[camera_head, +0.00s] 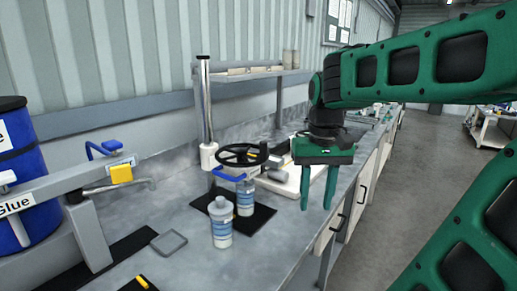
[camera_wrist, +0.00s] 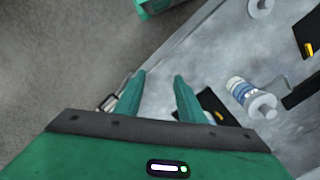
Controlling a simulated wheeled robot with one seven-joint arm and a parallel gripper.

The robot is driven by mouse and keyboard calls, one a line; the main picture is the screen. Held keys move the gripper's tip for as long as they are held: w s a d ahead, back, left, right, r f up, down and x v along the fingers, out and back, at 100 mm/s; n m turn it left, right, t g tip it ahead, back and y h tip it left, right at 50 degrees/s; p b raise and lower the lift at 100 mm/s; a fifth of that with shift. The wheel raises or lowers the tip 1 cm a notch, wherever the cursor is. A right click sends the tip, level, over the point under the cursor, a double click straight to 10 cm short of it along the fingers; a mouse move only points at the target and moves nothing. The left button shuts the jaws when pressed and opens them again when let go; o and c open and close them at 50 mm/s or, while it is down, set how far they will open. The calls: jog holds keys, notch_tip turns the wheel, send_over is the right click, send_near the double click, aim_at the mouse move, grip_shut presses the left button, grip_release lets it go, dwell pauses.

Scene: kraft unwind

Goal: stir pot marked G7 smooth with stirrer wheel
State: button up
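A black spoked handwheel (camera_head: 243,154), likely the stirrer wheel, sits on a stand with a tall metal column (camera_head: 205,105). Below it a white pot with a blue label (camera_head: 245,197) stands upright on a black mat (camera_head: 258,217). A similar pot (camera_head: 221,224) stands nearer, left of that one. Their markings are too small to read, so I cannot tell which is G7. My gripper (camera_head: 316,206) points down, open and empty, right of the wheel near the bench's front edge. In the wrist view its fingers (camera_wrist: 160,76) are apart, with a banded white-blue pot (camera_wrist: 238,88) to the right.
A blue drum (camera_head: 22,175) and a grey arm marked Glue (camera_head: 60,183) with a yellow block stand at left. A blue lever (camera_head: 229,176) juts out under the wheel. A shelf (camera_head: 260,74) is behind. Grey bench top is clear in front of my gripper; the floor is right.

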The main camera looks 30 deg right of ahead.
notch_tip(320, 180, up, 19)
jog(key=n, duration=0.1)
send_over(263, 142)
jog(key=shift+d+f, duration=0.1)
jog(key=shift+d, duration=0.1)
notch_tip(263, 142, down, 10)
jog(key=shift+f, duration=0.25)
jog(key=shift+w, duration=0.1)
grip_shut()
jog(key=shift+a, duration=0.25)
jog(key=shift+d+n, duration=0.15)
jog(key=shift+n, duration=0.15)
